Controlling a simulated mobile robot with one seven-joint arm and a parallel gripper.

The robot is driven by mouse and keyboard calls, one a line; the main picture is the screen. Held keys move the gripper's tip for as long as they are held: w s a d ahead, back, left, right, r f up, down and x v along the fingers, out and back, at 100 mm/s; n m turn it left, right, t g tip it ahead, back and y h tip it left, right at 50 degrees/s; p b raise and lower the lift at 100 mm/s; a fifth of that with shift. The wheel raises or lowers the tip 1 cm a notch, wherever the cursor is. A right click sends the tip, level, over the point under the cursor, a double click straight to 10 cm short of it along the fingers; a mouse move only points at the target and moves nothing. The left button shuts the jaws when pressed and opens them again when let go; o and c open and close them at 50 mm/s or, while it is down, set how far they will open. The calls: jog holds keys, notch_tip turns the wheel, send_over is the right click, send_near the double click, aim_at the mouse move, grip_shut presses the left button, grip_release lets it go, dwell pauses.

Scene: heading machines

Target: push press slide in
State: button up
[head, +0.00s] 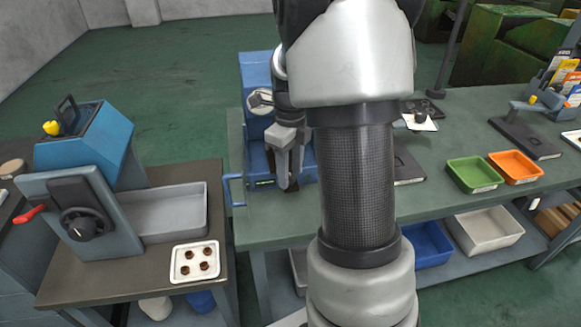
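A blue press (256,68) with a round dial (260,101) stands at the left end of the green-topped bench. My arm covers much of it. A blue bar handle (233,190) sticks out at its lower left, over the bench's left edge. It may belong to the slide, whose body and travel I cannot make out. My gripper (288,184) points down in front of the press's lower part, to the right of the handle and apart from it.
A blue machine (110,130) with a black knob and red lever stands on the left table beside a grey tray (165,212) and a white dish (195,262) of small brown parts. Green (474,175) and orange (516,166) trays lie on the bench's right. Floor shows between the tables.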

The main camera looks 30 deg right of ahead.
notch_tip(320, 180, up, 18)
jog(key=p, duration=0.2)
jog(key=shift+f, duration=0.25)
jog(key=shift+c, duration=0.3)
